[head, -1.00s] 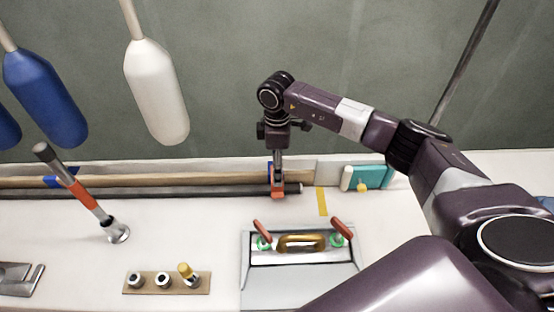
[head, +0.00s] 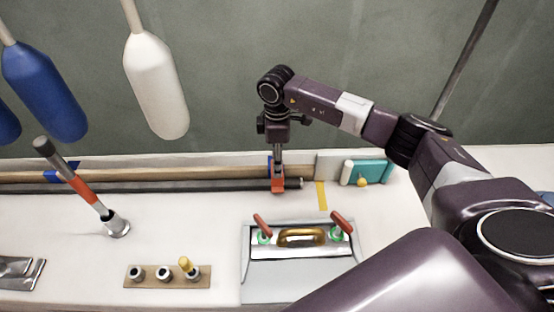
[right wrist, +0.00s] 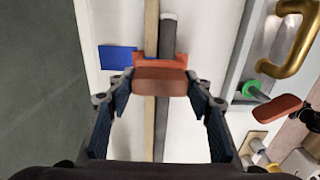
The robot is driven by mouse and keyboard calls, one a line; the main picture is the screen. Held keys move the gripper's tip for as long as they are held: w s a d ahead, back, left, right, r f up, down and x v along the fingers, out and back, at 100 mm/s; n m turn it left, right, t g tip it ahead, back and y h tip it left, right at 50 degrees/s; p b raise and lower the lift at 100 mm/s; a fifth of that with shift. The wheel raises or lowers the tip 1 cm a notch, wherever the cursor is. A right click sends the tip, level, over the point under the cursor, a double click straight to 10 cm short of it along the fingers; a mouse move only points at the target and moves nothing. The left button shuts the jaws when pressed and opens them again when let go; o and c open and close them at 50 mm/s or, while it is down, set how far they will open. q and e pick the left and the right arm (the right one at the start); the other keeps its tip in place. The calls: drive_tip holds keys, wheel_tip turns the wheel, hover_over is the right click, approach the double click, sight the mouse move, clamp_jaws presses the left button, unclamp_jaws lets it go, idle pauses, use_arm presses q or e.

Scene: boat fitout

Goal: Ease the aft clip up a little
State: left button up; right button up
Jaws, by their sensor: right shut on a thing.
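An orange clip (head: 278,185) sits across the wooden pole (head: 200,174) and the dark rod (head: 200,187), near the rod's right end. A blue tape mark lies beside it. My right gripper (head: 278,168) points down from above and is shut on the clip. In the right wrist view my fingers (right wrist: 160,100) flank the clip's brown-orange top block (right wrist: 160,80). The wider orange base (right wrist: 145,60) shows beyond it, over the pole and rod. Whether the clip is lifted off them I cannot tell. My left gripper is out of view.
A hatch panel (head: 298,272) with a gold handle and two red-handled latches lies right of centre. A teal block (head: 372,172) with a yellow knob stands right of the clip. An orange-banded lever (head: 80,188) leans at left.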

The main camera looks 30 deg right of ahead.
drive_tip(key=shift+w+r+p, duration=0.2)
drive_tip(key=shift+r+p, duration=0.15)
drive_tip(key=shift+r, duration=0.15)
drive_tip(key=shift+s+r, duration=0.1)
drive_tip(key=shift+r, duration=0.15)
drive_tip(key=o, duration=1.6)
drive_tip(key=shift+f, duration=0.15)
drive_tip(key=shift+c, duration=0.2)
wheel_tip(320, 180, up, 12)
drive_tip(key=shift+s, duration=0.1)
